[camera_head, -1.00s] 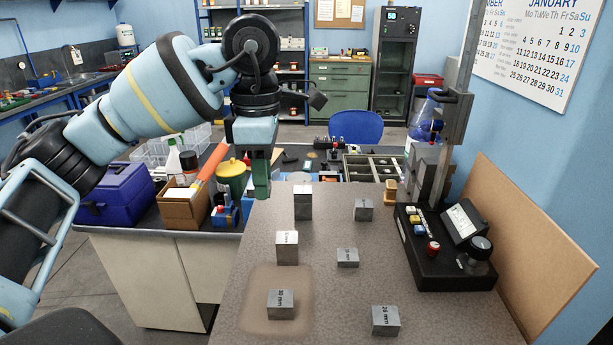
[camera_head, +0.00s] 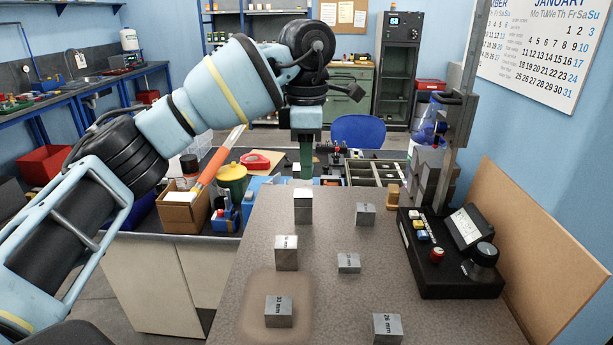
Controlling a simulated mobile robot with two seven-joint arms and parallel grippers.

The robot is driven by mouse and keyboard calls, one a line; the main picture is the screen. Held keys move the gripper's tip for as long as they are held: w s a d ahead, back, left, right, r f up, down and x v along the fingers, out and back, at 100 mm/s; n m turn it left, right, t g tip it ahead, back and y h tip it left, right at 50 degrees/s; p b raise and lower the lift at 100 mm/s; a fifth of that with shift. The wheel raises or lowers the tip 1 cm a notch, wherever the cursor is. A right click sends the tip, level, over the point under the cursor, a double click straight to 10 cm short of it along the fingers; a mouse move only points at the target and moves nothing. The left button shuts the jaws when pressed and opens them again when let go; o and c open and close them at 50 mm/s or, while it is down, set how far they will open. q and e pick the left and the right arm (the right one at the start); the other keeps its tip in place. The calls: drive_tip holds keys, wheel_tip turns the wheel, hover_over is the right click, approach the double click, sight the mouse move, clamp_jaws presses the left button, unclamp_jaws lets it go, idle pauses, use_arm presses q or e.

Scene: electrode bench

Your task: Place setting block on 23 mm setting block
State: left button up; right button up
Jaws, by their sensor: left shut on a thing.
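My left gripper (camera_head: 305,169), with green fingers, points down over the far edge of the bench, above and behind the tall block. I cannot tell which is the 23 mm setting block. My right gripper is out of view.
A 30 mm block (camera_head: 278,315) stands on the brown patch (camera_head: 250,321). Another block (camera_head: 387,331) is at the front right. A black control box (camera_head: 450,280) and a gauge stand (camera_head: 430,182) line the right side. The left front of the bench is clear.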

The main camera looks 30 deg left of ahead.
use_arm(q)
wheel_tip(320, 180, down, 3)
drive_tip(key=shift+f, duration=0.25)
drive_tip(key=shift+f, duration=0.1)
drive_tip(key=o, duration=1.1)
drive_tip(key=shift+c, duration=0.2)
